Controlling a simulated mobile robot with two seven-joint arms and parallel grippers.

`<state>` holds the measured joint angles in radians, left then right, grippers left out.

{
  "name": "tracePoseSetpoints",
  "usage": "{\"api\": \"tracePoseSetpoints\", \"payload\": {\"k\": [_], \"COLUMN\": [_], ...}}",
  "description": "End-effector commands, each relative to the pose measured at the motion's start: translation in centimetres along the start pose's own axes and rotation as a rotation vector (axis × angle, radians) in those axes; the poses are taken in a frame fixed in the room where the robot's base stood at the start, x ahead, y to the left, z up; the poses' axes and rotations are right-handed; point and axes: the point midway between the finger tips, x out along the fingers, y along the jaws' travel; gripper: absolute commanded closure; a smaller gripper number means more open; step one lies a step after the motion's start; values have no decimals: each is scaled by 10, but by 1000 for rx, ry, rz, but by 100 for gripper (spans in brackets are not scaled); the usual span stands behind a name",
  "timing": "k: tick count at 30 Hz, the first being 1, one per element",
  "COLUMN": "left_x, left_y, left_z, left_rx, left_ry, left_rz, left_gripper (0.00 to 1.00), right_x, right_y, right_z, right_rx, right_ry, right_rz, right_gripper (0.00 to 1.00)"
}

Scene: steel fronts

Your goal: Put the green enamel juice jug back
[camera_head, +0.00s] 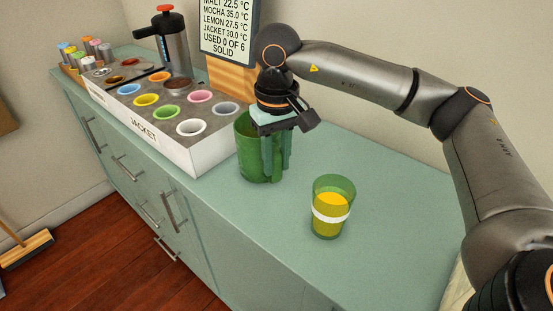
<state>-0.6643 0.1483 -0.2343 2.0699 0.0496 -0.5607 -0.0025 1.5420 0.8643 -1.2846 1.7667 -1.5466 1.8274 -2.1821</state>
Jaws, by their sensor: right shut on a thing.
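The green enamel juice jug (245,150) stands upright at the right end of the white box, on or just above the teal counter top; I cannot tell if it touches. My right gripper (276,150) comes down from above and is shut on the jug's right side, hiding part of its rim and wall. A green-tinted glass (331,222) with yellow-orange juice and a white band stands on the counter to the right of the jug and nearer the front. My left gripper is out of view.
A white box marked JACKET (185,150) with several coloured cups fills the counter's left part. The counter right of the glass (400,215) is clear.

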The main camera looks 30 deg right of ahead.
Motion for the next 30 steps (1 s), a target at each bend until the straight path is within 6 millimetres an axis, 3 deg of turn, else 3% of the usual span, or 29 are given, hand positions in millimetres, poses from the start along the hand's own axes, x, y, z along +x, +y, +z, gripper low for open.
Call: {"api": "tracePoseSetpoints", "payload": {"k": [6, 7, 14, 23, 26, 30], "left_x": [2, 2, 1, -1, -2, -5], "left_y": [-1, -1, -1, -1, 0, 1], "left_z": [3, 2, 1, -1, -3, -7], "left_rx": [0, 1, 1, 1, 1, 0], "left_ry": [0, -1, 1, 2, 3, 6], "left_rz": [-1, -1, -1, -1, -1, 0], "left_gripper": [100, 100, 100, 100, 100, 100], "right_x": [3, 3, 3, 0, -9, -37], "right_y": [0, 0, 0, 0, 0, 0], "right_z": [0, 0, 0, 0, 0, 0], "right_rx": [1, 0, 0, 1, 1, 0], "right_ry": [4, -1, -1, 0, 2, 4], "right_rz": [-2, 0, 0, 0, -1, -2], "right_gripper": [100, 67, 41, 40, 40, 40]}}
